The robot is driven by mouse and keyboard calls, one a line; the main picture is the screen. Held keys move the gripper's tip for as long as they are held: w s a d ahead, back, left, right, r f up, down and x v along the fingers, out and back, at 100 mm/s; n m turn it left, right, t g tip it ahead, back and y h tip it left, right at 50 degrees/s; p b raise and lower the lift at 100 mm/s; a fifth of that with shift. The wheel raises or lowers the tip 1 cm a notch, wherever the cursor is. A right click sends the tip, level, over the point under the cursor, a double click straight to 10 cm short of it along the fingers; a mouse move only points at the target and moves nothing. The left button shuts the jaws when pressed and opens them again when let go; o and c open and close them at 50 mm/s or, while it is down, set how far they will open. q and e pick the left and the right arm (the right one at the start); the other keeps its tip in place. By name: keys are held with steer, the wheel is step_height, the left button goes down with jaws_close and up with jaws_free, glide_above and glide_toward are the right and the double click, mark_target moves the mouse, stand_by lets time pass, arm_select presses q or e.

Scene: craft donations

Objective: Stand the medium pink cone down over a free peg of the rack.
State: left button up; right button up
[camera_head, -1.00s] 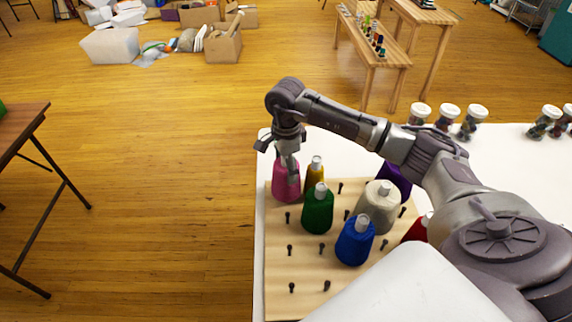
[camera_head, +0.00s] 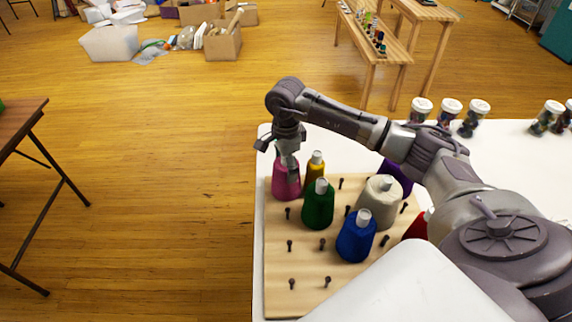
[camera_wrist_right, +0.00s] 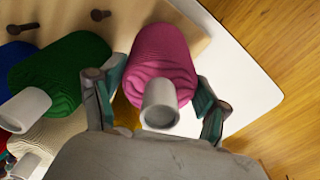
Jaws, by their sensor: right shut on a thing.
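The pink cone (camera_head: 285,182) is upright at the far left corner of the wooden peg rack (camera_head: 306,262). My right gripper (camera_head: 289,168) comes down on it from above. In the right wrist view its two fingers are shut on either side of the pink cone (camera_wrist_right: 163,62), near its pale tip. The cone's base hides whatever is under it, so I cannot tell whether a peg is inside. Bare pegs show in the front left (camera_head: 291,283), at the left edge (camera_head: 288,213) and at the back (camera_head: 341,183). My left gripper is out of view.
A yellow cone (camera_head: 315,168) and a green cone (camera_head: 318,207) stand close to the pink one. Blue (camera_head: 355,240), cream (camera_head: 380,202), purple (camera_head: 398,178) and red cones are further right. Lidded jars (camera_head: 450,112) line the white table's back.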

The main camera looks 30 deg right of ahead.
steer(key=o, duration=1.3)
step_height(320, 180, up, 12)
steer(key=shift+r, duration=0.1)
